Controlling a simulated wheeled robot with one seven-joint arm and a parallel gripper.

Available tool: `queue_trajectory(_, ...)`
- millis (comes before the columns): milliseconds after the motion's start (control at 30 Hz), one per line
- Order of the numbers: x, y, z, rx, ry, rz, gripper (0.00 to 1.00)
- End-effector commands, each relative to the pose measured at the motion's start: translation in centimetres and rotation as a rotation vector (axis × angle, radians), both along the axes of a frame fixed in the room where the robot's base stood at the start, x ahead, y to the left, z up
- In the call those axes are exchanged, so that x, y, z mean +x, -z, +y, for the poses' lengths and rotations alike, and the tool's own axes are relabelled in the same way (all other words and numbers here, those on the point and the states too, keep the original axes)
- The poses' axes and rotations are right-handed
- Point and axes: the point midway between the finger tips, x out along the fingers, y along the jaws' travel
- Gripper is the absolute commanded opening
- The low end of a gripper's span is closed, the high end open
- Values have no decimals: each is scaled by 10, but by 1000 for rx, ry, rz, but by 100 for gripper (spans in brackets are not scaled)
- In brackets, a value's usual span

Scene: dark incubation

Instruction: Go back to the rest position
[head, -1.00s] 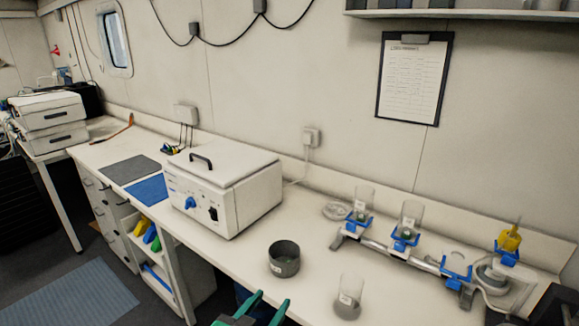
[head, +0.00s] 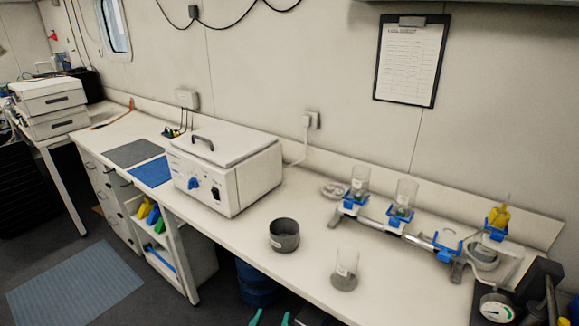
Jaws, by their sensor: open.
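My gripper (head: 271,319) shows only as two green fingertips at the bottom edge of the head view, spread apart with nothing between them. It is below the front edge of the white bench (head: 235,262) in the picture, apart from everything on it. The rest of my arm is out of view.
A grey pot (head: 284,236) and a clear labelled beaker (head: 345,272) stand near the bench's front edge. A white lidded box (head: 226,172) stands left of them. A rail with blue holders (head: 408,232) and a gauge (head: 497,307) are at right.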

Motion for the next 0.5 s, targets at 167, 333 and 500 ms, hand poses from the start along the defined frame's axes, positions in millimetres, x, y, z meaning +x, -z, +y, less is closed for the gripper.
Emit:
queue_trajectory(167,-36,45,-4,-20,-84,22,46)
queue_trajectory(333,-75,76,-7,-21,-151,26,46)
queue_trajectory(500,-119,97,-10,-5,-200,21,46)
